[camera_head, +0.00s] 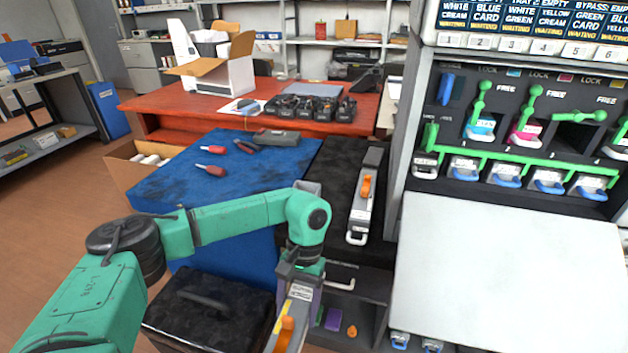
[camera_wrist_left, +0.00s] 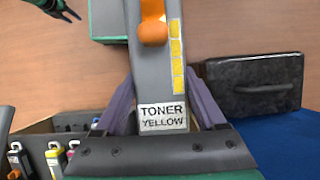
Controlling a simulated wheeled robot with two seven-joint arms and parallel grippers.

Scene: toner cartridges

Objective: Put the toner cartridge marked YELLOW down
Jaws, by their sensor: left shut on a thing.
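My left gripper (camera_head: 300,278) is shut on the toner cartridge marked YELLOW (camera_head: 288,322), a grey cartridge with an orange knob. In the left wrist view its label reads TONER YELLOW (camera_wrist_left: 163,117), between the purple fingers (camera_wrist_left: 163,108). The cartridge hangs in front of the dark shelf unit, with the floor behind it; its lower end is cut off in the head view. A similar grey cartridge (camera_head: 360,210) with an orange knob lies on the black mat (camera_head: 335,165).
The printer (camera_head: 500,150) at right has cyan and magenta slots with green levers, and a pale panel (camera_head: 510,270) below. A blue mat (camera_head: 175,190) holds red-handled tools. A black case (camera_head: 205,315) stands at lower left. Bare floor shows around it.

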